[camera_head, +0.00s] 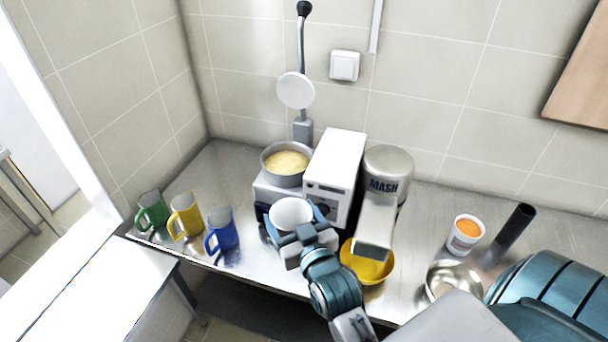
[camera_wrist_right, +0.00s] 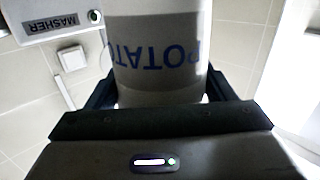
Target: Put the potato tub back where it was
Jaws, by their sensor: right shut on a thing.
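The potato tub (camera_head: 291,211) is a pale round tub with a white inside, in front of the white machine in the head view. In the right wrist view the tub (camera_wrist_right: 160,50) shows blue lettering, upside down, that reads as "POTATO" in part. My right gripper (camera_head: 292,226) is shut on the tub, with one finger on each side; the fingers also show in the right wrist view (camera_wrist_right: 160,92). Whether the tub's underside touches anything is hidden. My left gripper is not in view.
A pot of yellowish food (camera_head: 286,161) stands behind the tub, beside the white machine (camera_head: 337,160). A grey unit marked MASH (camera_head: 387,170) stands over a yellow bowl (camera_head: 368,268). Blue (camera_head: 222,232), yellow (camera_head: 185,217) and green (camera_head: 151,211) mugs stand left. An orange-filled tub (camera_head: 464,237) stands right.

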